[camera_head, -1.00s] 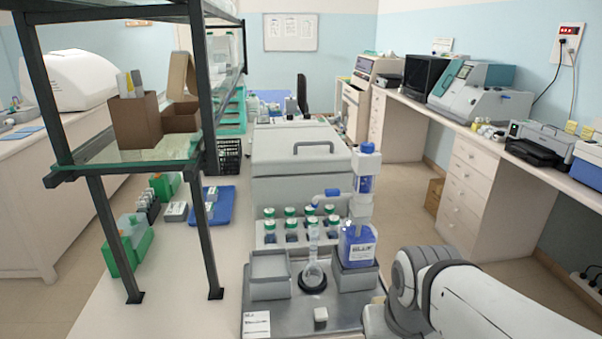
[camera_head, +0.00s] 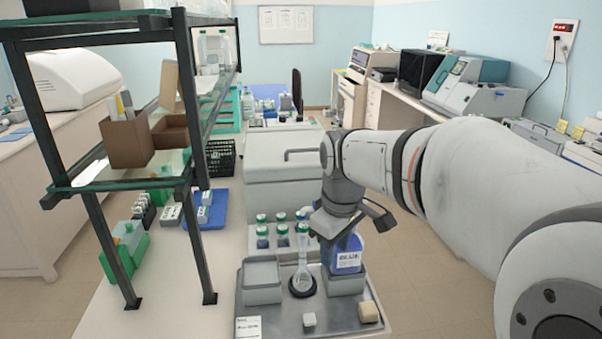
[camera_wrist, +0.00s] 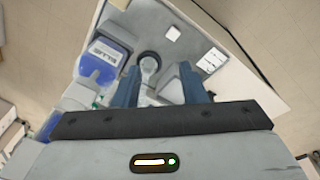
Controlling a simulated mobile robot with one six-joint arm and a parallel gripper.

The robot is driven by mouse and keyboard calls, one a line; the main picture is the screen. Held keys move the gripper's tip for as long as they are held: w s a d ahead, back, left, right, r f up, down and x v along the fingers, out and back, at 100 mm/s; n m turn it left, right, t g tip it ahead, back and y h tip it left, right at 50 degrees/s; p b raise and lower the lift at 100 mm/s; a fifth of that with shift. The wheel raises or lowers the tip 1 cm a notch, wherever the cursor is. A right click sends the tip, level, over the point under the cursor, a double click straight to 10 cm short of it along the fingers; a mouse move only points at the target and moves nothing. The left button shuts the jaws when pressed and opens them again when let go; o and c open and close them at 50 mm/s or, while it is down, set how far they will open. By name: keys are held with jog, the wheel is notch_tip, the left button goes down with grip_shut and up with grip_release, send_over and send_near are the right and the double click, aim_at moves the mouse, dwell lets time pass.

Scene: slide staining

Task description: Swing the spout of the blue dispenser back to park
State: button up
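The blue dispenser (camera_head: 348,261) stands on a grey block on the steel tray, a labelled bottle of blue liquid. My arm hides its upper part in the head view. Whether a finger touches the spout cannot be told.
Green-capped bottles (camera_head: 262,233) stand in a rack behind the flask. A grey bin (camera_head: 262,283) is left of it, and a beige block (camera_head: 369,311) and a small white block (camera_head: 309,319) lie in front. A shelf post (camera_head: 196,245) rises at left. A large grey box (camera_head: 270,170) stands behind.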

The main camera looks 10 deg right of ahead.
jog(key=w+r+n+p, duration=0.2)
jog(key=w+n, duration=0.1)
jog(key=w, duration=0.2)
jog(key=w+r+n+g+p, duration=0.1)
jog(key=w+r+n+p, duration=0.1)
jog(key=w, duration=0.3)
jog(key=w+r+n+p, duration=0.2)
jog(key=w+r+n, duration=0.2)
jog(key=w, duration=0.1)
jog(key=shift+w+d+r+n, duration=0.2)
jog(key=shift+d+n, duration=0.2)
jog(key=shift+w+f, duration=0.15)
jog(key=shift+f, duration=0.35)
notch_tip(320, 180, down, 7)
jog(key=shift+r+p, duration=0.1)
jog(key=shift+p, duration=0.65)
jog(key=shift+c, duration=0.5)
grip_shut()
